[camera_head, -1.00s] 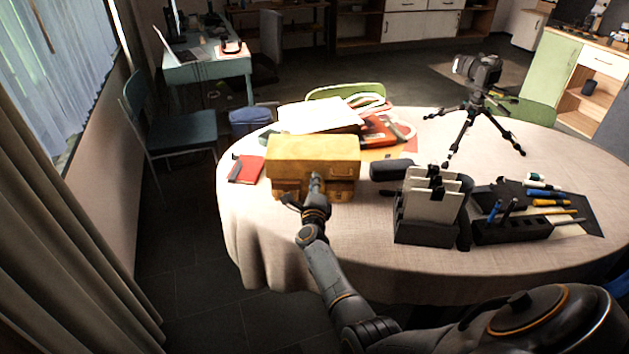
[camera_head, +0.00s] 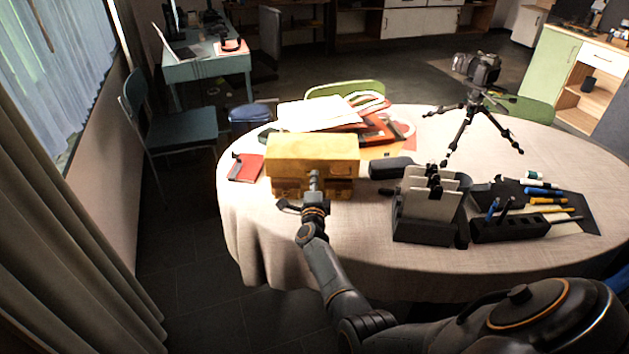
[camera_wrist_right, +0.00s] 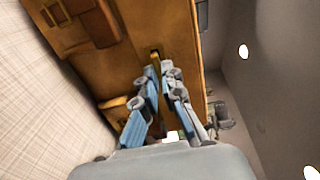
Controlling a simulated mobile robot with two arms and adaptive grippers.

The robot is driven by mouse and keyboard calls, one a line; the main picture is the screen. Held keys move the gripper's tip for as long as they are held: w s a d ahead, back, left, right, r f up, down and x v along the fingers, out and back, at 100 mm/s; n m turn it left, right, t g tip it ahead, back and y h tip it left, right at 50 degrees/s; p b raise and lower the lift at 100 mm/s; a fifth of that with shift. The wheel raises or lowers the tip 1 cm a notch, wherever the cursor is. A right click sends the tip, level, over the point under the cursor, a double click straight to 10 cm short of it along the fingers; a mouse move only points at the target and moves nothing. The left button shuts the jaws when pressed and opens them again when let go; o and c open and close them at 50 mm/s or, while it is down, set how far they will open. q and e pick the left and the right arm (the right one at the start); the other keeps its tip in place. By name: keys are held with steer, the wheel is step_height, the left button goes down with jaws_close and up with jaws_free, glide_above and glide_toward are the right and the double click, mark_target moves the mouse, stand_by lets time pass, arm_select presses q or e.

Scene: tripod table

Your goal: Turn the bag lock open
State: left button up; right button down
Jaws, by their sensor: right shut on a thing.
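The tan-yellow bag (camera_head: 312,148) stands upright on the near left part of the round table, its front towards me. My right gripper (camera_head: 314,180) is at the middle of the bag's front. How far the lock is turned I cannot tell. My left gripper is not in view.
A red notebook (camera_head: 246,167) lies left of the bag. Papers (camera_head: 315,114) and red folders lie behind it. A dark case (camera_head: 391,168), a card holder (camera_head: 428,228) and a pen tray (camera_head: 510,231) stand to the right. A camera tripod (camera_head: 474,115) stands further back.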

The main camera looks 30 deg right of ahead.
steer(key=shift+f, duration=0.1)
steer(key=c, duration=1.5)
jaws_free()
steer(key=shift+a, duration=0.1)
steer(key=v, duration=0.7)
steer(key=shift+s, duration=0.2)
steer(key=shift+a, duration=0.15)
